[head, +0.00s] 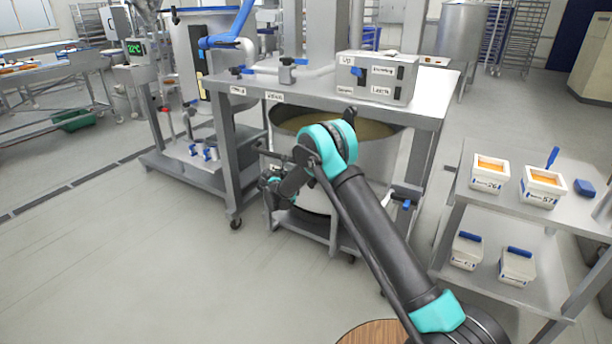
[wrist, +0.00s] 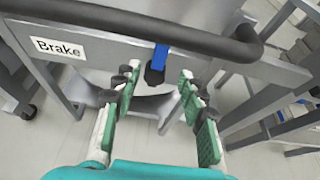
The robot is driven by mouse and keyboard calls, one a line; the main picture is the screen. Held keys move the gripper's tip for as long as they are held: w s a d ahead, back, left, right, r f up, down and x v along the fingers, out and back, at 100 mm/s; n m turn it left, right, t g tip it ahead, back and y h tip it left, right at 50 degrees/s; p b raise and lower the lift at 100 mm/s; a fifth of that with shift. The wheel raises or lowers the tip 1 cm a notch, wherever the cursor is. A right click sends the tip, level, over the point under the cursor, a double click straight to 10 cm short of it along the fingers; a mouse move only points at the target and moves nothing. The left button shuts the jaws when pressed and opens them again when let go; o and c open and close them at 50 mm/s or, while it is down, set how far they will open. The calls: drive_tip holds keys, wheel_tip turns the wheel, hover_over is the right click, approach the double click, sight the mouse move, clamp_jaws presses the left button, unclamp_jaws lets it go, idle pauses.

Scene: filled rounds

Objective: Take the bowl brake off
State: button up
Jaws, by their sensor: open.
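The bowl (head: 375,165) is a large steel tub with tan contents on a wheeled grey frame, under the steel table. In the wrist view the brake lever (wrist: 160,52), blue with a black end, hangs from the frame bar to the right of a "Brake" label (wrist: 59,48). My gripper (wrist: 160,76) is open, its green-padded fingers on either side of the lever's lower end. Nothing is visibly held, and I cannot tell whether a finger touches the lever. In the head view my arm covers part of the bowl, and the lever is hidden.
A dark push handle (wrist: 130,18) crosses above the lever. The steel table (head: 437,103) with a control box (head: 376,78) overhangs the bowl. A shelf cart (head: 485,205) with several white tubs stands at right.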

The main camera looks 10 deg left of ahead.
drive_tip(key=shift+v, duration=1.35)
drive_tip(key=shift+o, duration=0.2)
drive_tip(key=shift+a, duration=0.1)
